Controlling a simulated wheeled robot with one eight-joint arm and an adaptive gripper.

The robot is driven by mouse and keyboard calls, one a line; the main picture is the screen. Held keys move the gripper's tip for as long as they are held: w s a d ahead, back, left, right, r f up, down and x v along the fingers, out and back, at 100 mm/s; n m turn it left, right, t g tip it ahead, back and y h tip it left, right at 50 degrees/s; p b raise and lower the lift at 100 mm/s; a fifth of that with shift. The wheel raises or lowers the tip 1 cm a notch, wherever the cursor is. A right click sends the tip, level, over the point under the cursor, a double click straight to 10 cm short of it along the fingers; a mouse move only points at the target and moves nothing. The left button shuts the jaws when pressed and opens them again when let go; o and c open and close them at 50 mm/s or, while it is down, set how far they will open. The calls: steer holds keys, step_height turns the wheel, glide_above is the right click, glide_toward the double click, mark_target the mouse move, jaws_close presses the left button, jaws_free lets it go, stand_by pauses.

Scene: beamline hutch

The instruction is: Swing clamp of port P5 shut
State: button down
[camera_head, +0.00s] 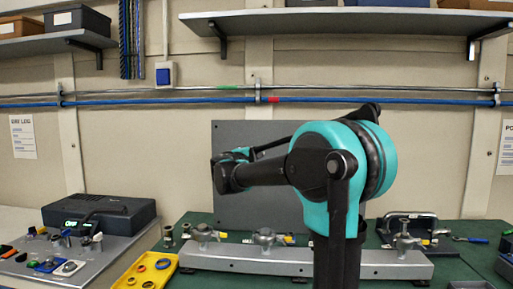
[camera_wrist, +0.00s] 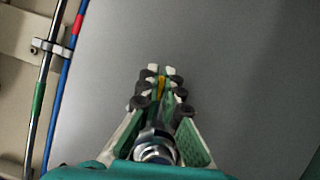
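A long grey metal rail (camera_head: 300,262) on the green bench top carries several port fittings. One fitting (camera_head: 203,235) is at the left, one (camera_head: 264,238) near the middle and one (camera_head: 405,241) to the right of my arm. Small yellow tags sit beside them, too small to read, so I cannot tell which is P5. My arm hides part of the rail. My gripper (camera_head: 222,172) is above the rail, in front of the grey upright panel. In the wrist view its fingertips (camera_wrist: 161,72) are close together with a small yellow patch between them. I cannot tell whether they are shut.
A yellow tray (camera_head: 137,281) with rings is left of the rail. A dark box (camera_head: 98,213) and small parts are farther left. A black-handled item (camera_head: 412,224) is behind the right fitting. The grey panel (camera_head: 240,138) stands behind; pipes (camera_head: 350,100) and shelves are above.

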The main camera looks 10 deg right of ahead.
steer(key=shift+s+d+f+m, duration=0.1)
steer(key=shift+f+m, duration=0.8)
steer(key=shift+f, duration=0.1)
steer(key=shift+f+g, duration=0.15)
steer(key=shift+g, duration=0.25)
steer(key=c, duration=1.7)
jaws_free()
steer(key=v, duration=1.2)
steer(key=shift+s+d, duration=0.1)
steer(key=shift+s, duration=0.05)
